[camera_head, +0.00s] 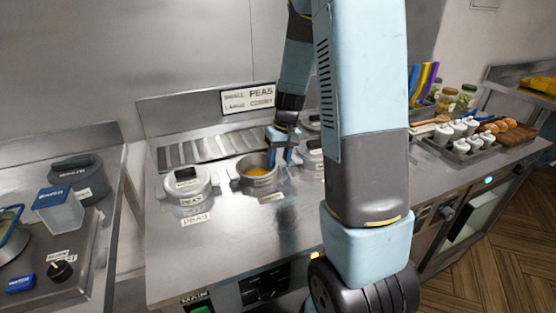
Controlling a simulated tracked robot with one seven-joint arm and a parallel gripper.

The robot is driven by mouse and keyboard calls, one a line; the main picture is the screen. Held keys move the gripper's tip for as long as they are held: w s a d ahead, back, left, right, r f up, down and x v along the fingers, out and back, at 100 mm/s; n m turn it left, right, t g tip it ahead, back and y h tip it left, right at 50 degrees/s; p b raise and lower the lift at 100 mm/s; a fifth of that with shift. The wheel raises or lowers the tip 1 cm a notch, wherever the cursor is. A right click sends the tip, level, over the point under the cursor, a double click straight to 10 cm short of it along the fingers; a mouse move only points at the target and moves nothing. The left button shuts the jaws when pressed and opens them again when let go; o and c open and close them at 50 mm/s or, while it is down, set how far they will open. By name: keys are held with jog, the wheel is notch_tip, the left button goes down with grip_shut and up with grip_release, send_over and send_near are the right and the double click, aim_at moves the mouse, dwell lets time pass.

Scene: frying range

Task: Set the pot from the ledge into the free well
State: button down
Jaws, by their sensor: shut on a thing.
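An open steel pot (243,181) with orange contents is at the middle of the range top, with a label on its front. My gripper (277,158) reaches down from behind at its right side and is shut on the pot's right rim. Whether the pot sits in a well or hangs just above the top I cannot tell. A lidded pot (187,190) labelled PEAS stands to its left. More lidded pots (313,147) stand to the right, partly hidden by my arm. The slatted ledge (195,151) runs along the back.
A sign (248,98) with PEAS and CURRY lines stands on the backsplash. A left counter holds a dark lidded pot (78,178) and a clear tub (60,212). A tray of white containers (462,146) is at right. The range's front left top is clear.

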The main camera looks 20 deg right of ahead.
jog(key=c, duration=0.5)
grip_release()
notch_tip(320, 180, up, 14)
jog(key=d, duration=0.2)
jog(key=shift+d+f, duration=0.15)
jog(key=shift+f, duration=0.1)
jog(key=s+a+r+t+h, duration=0.1)
jog(key=s+a+r, duration=0.3)
jog(key=s, duration=0.7)
jog(key=s+a+r+t+h, duration=0.1)
jog(key=s+a+r+t, duration=0.3)
jog(key=s, duration=0.8)
notch_tip(320, 180, up, 2)
jog(key=shift+r+t, duration=0.1)
jog(key=shift+t, duration=0.2)
